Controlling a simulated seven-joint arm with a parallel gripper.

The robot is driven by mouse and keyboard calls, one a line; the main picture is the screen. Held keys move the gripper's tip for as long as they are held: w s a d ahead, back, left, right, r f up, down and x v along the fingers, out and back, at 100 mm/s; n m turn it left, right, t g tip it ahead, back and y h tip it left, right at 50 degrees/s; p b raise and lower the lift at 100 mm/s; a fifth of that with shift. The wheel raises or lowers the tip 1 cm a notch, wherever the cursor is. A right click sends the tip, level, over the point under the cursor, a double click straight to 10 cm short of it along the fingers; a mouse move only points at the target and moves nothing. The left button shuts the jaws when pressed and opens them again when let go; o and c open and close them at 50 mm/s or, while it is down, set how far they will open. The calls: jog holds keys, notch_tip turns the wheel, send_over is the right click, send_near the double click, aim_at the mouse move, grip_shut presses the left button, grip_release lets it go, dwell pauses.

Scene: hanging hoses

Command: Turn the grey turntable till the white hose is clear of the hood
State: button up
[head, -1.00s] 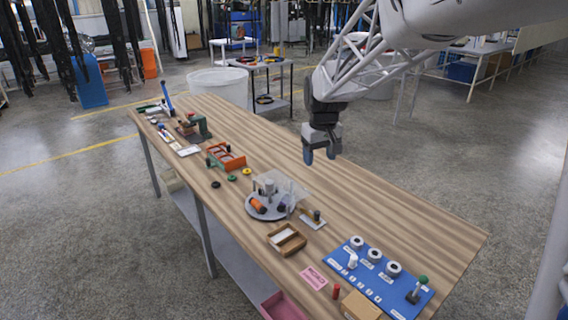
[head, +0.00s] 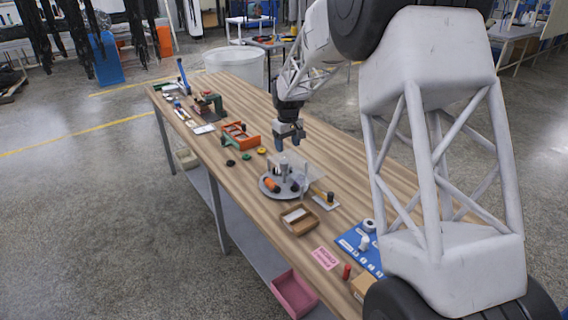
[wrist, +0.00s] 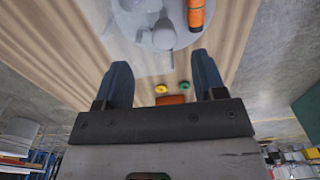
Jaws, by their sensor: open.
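The grey turntable (head: 268,193) is a round disc on the wooden table, with an orange cylinder (head: 272,185) and several small pale and dark things on it. A clear hood (head: 309,167) covers part of it at the back right. I cannot single out the white hose for certain among the pale shapes. My gripper (head: 291,141) is open and empty, pointing down above and behind the turntable, apart from it. In the wrist view, the turntable (wrist: 148,38) and orange cylinder (wrist: 196,12) lie beyond my open fingers (wrist: 163,78).
An open wooden box (head: 299,220) and a small block on a pale plate (head: 327,201) stand near the turntable. An orange rack (head: 239,134) and small coloured discs (head: 246,156) lie to its left. A blue board (head: 350,240) is partly hidden by my arm.

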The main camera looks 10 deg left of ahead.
aim_at(284, 161)
jog(key=shift+w+a+f, duration=0.55)
jog(key=shift+a+f, duration=0.2)
jog(key=shift+f, duration=0.1)
jog(key=shift+f, duration=3.8)
grip_shut()
